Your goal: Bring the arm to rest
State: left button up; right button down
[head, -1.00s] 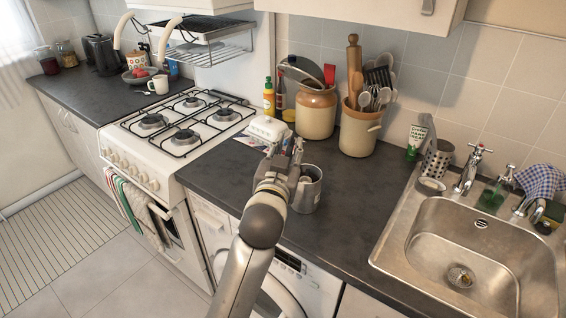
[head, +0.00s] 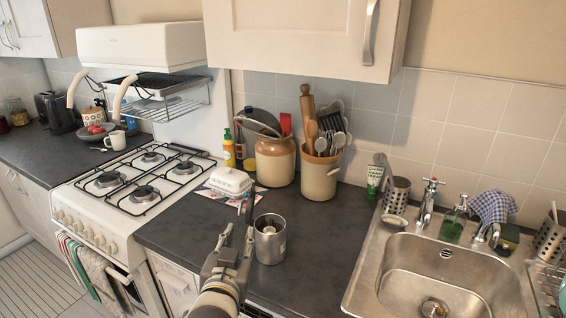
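My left gripper (head: 239,230) is in the lower middle of the head view, above the dark counter. Its two fingers point away from me with a gap between them, and I see nothing held there. A grey metal canister (head: 270,246) stands upright on the counter just right of the gripper. The canister is open at the top and appears apart from the fingers. My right gripper is not in view.
The gas stove (head: 95,215) is left, the steel sink (head: 425,270) right. Bare counter (head: 325,225) lies between canister and sink.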

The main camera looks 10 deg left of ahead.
pick_arm(q)
jog(key=s+a+f+g, duration=0.2)
jog(key=s+f+g, duration=0.1)
jog(key=s+f, duration=0.4)
jog(key=s+a+f+g, duration=0.25)
jog(key=s+f, duration=0.25)
jog(key=f, duration=0.3)
jog(key=s+f+m+g+h, duration=0.1)
jog(key=s+f+g, duration=0.3)
jog(key=s, duration=0.5)
jog(key=s+f+g, duration=0.3)
jog(key=s+f, duration=0.2)
jog(key=s, duration=0.3)
notch_tip(320, 180, down, 25)
jog(key=s+g, duration=0.1)
jog(key=g, duration=0.1)
jog(key=s+a+f, duration=0.3)
jog(key=s+f, duration=1.3)
jog(key=s, duration=0.1)
jog(key=shift+a+f+m+g, duration=0.15)
jog(key=shift+f+m+g, duration=0.15)
jog(key=shift+g, duration=0.05)
jog(key=shift+s, duration=0.1)
